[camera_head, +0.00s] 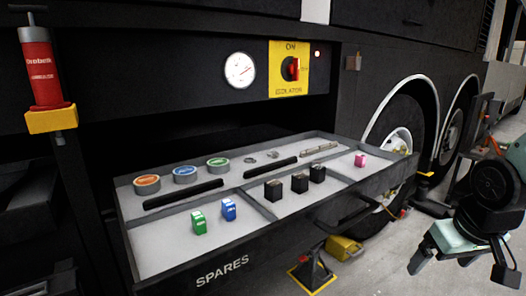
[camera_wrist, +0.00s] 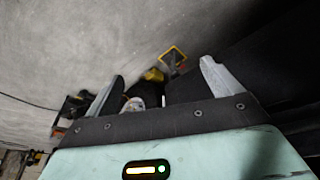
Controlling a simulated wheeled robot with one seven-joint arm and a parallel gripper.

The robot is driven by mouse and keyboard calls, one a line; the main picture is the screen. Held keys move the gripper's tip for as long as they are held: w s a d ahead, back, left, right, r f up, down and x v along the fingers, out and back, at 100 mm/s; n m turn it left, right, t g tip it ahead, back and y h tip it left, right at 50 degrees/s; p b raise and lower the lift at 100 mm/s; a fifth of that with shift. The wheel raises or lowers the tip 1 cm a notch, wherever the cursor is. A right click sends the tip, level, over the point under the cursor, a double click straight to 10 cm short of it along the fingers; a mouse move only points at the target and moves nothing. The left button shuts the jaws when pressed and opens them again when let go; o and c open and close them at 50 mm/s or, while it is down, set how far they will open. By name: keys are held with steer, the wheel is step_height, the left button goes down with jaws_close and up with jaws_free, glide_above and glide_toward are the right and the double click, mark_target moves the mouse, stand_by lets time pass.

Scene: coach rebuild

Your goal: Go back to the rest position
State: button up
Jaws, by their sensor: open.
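My gripper (camera_head: 458,268) is at the lower right in the head view, to the right of the spares drawer and apart from it. Its fingers point down toward the floor. In the wrist view my gripper (camera_wrist: 163,74) shows its two fingers spread wide apart, with nothing held between them. Beyond the fingers I see grey floor and, small and blurred, a yellow-edged stand. No object of the place is visibly touched by the gripper.
The open spares drawer (camera_head: 172,259) holds tape rolls, black blocks, and green, blue and pink pieces. An isolator switch (camera_head: 290,69) and a gauge (camera_head: 240,70) are above. A yellow-based stand (camera_head: 313,272) and yellow block (camera_head: 343,248) sit on the floor by the wheel (camera_head: 397,143).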

steer(key=s+a+r+n+g, duration=0.2)
steer(key=s+a+n+g, duration=0.35)
steer(key=s+a, duration=1.2)
step_height(320, 180, up, 14)
steer(key=w+a+n+t+p, duration=0.1)
steer(key=t+p, duration=0.1)
steer(key=p, duration=1.2)
steer(key=shift+w+a+y+p, duration=0.25)
steer(key=shift+w+y+p, duration=0.05)
steer(key=shift+w+y, duration=0.1)
